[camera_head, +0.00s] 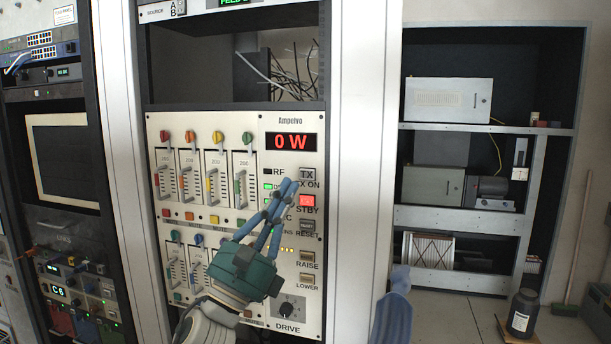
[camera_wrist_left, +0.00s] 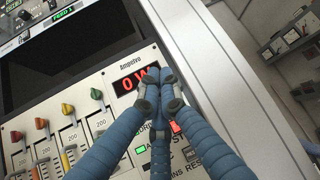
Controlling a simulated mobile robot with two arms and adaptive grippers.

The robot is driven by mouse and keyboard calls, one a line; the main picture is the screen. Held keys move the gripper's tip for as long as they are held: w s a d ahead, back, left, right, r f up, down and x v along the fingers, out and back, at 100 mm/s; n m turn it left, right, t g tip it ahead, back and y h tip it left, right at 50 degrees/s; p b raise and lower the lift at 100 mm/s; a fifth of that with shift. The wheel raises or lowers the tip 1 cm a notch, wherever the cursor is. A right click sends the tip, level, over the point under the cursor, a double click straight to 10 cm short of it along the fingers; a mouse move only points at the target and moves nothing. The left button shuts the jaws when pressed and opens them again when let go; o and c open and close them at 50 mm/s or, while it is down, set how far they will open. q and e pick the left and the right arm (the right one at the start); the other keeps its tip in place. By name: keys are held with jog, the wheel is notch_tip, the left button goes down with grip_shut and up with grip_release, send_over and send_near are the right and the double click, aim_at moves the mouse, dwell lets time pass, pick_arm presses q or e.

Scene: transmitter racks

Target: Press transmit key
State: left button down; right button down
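The transmit key (camera_head: 307,174), a grey square button marked TX with "TX ON" below it, is on the right side of the Ampelvo panel (camera_head: 293,113). My left gripper (camera_head: 288,187) is just left of and below this key, fingers pointing up toward it. Its blue fingertips meet with nothing between them; they also show together in the left wrist view (camera_wrist_left: 166,80), where the key is hidden behind them. I cannot tell whether they touch the panel. A blue part, probably a finger of my right gripper (camera_head: 392,312), shows at the bottom edge; the rest is out of frame.
The display (camera_head: 291,142) reads 0 W. The STBY key (camera_head: 307,201) glows red below the transmit key, with RESET (camera_head: 307,226), RAISE and LOWER keys under it. Coloured sliders (camera_head: 203,180) fill the panel's left. A white rack post (camera_head: 362,150) stands to the right.

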aim_at(307, 174)
pick_arm(q)
jog(key=shift+w, duration=0.1)
jog(key=shift+w+d+b, duration=0.45)
jog(key=shift+w+b, duration=0.3)
jog(key=shift+w, duration=0.65)
jog(key=shift+w+d+b, duration=0.45)
jog(key=shift+w+b, duration=0.35)
jog(key=shift+w, duration=0.55)
jog(key=shift+w+d+b, duration=0.45)
jog(key=shift+w+b, duration=0.3)
jog(key=shift+w, duration=0.65)
jog(key=shift+w+f+b, duration=0.1)
jog(key=shift+w+b, duration=0.1)
jog(key=shift+b, duration=0.35)
jog(key=shift+w+d, duration=0.15)
jog(key=shift+w, duration=0.05)
